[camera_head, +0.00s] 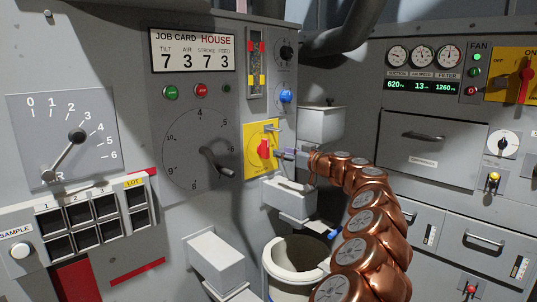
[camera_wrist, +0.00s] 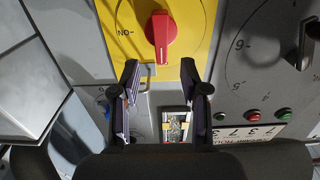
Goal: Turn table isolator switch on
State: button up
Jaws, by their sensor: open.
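A yellow switch plate (camera_head: 251,162) with a red rotary handle (camera_head: 264,149) is on the grey machine front, left of the arm. In the wrist view the plate (camera_wrist: 195,45) and red handle (camera_wrist: 161,38) fill the top middle. The handle lies upright in that picture, and an upside-down ON mark is at its left, out of line with it. My gripper (camera_head: 282,155) is at the plate's right side. In the wrist view its two fingers (camera_wrist: 160,75) are spread and empty, just below the handle, with no visible contact.
A large dial (camera_head: 200,150) is left of the switch. A grey box (camera_head: 290,197) sticks out below the gripper. A white round bin (camera_head: 290,250) stands lower down.

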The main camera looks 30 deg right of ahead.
aim_at(268, 148)
jog(key=shift+p+x, duration=0.4)
jog(key=shift+x, duration=3.4)
jog(key=shift+a, duration=0.15)
grip_shut()
